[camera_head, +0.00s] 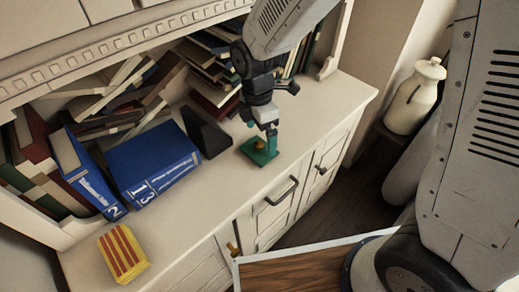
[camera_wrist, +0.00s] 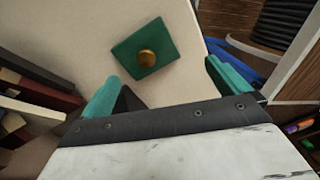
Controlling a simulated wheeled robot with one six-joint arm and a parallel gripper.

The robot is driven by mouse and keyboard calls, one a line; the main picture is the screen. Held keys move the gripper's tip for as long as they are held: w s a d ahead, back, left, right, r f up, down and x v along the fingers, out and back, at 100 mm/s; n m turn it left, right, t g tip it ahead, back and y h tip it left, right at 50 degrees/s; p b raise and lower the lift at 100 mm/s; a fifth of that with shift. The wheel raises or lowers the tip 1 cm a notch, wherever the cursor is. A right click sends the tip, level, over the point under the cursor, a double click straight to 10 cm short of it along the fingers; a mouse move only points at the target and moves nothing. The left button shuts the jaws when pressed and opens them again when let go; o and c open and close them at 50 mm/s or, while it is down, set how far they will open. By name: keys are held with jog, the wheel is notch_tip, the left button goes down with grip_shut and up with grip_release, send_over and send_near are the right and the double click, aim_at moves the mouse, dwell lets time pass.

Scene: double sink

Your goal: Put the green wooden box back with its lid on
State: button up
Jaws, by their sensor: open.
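A green square piece (camera_head: 251,156) with a round gold knob lies on the cream cabinet top, near its front edge. It looks flat, like a lid; I cannot tell whether a box body is under it. It also shows in the wrist view (camera_wrist: 132,62), with the knob (camera_wrist: 147,57) near its middle. My gripper (camera_head: 268,140) points down right at this piece in the head view, its teal fingertips overlapping it. In the wrist view my gripper (camera_wrist: 168,86) is open and empty, and the green piece lies beyond the gap between its fingers. I see no separate green box.
The cabinet top (camera_head: 195,205) is clear in front. Blue binders (camera_head: 155,165), a black wedge-like object (camera_head: 205,133) and leaning books (camera_head: 120,95) stand behind.

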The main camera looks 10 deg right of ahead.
aim_at(259, 143)
jog(key=shift+w+a+r+n+t, duration=0.15)
jog(key=shift+w+n+t, duration=0.05)
jog(key=shift+w+n, duration=0.2)
jog(key=shift+w+a+r+n+t, duration=0.2)
jog(key=shift+w+n, duration=0.1)
jog(key=shift+n, duration=0.2)
jog(key=shift+w+f+n, duration=0.2)
jog(key=shift+n, duration=0.6)
jog(key=f, duration=0.7)
jog(key=shift+d+f, duration=0.3)
jog(key=shift+d, duration=0.05)
jog(key=c, duration=0.9)
jog(key=shift+o, duration=0.2)
jog(key=shift+r, duration=0.1)
